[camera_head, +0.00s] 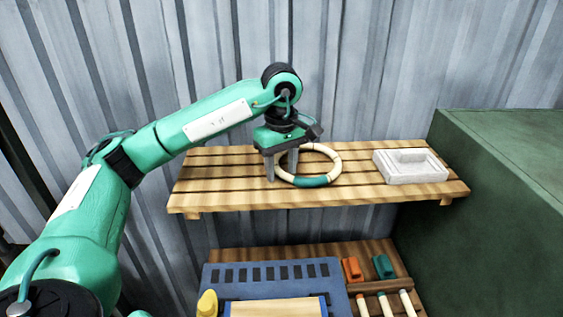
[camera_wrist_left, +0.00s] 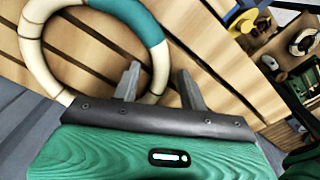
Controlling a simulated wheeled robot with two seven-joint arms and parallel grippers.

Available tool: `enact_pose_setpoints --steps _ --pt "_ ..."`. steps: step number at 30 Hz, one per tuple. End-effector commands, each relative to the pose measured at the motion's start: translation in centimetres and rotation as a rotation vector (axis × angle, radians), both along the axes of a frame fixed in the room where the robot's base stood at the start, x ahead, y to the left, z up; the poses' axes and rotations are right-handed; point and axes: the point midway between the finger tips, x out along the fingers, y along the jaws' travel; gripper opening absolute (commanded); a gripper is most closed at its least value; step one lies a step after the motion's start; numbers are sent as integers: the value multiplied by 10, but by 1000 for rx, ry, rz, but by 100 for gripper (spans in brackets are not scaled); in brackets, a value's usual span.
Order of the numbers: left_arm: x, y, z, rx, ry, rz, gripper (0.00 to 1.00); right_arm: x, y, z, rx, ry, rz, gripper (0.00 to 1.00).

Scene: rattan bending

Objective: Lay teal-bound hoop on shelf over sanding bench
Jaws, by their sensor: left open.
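The cream hoop with a teal-bound section (camera_head: 311,182) lies flat on the slatted wooden shelf (camera_head: 225,190), left of a white tray-like block. My left gripper (camera_head: 281,170) points down at the hoop's left side with its fingers apart. In the left wrist view the hoop (camera_wrist_left: 36,60) fills the upper left, and its rim passes between the two open fingertips (camera_wrist_left: 160,78). Whether a finger touches the rim cannot be told. Part of the hoop is hidden behind the gripper. My right gripper is not in view.
The white block (camera_head: 410,167) rests on the shelf's right half. A dark green cabinet (camera_head: 510,190) stands at the right, and a corrugated wall is behind. Below is a bench with a blue slotted rack (camera_head: 335,285), an orange block (camera_head: 352,268) and a teal block (camera_head: 383,266).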

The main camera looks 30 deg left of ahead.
Motion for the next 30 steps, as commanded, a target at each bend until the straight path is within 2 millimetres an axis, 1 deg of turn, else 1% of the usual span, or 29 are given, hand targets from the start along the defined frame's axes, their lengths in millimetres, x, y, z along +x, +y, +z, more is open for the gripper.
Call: enact_pose_setpoints --steps 2,5,10,12,24,30 --pt "0 0 3 0 0 0 43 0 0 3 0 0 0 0" --pt "1 0 8 -1 -2 0 43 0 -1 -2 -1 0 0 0" --pt "1 0 32 0 -5 0 43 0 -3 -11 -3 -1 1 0" --pt "1 0 42 0 -4 0 43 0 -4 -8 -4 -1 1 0" --pt "0 0 88 1 -4 1 43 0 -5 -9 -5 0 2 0" --pt "0 0 108 0 -1 -1 43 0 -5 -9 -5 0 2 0"
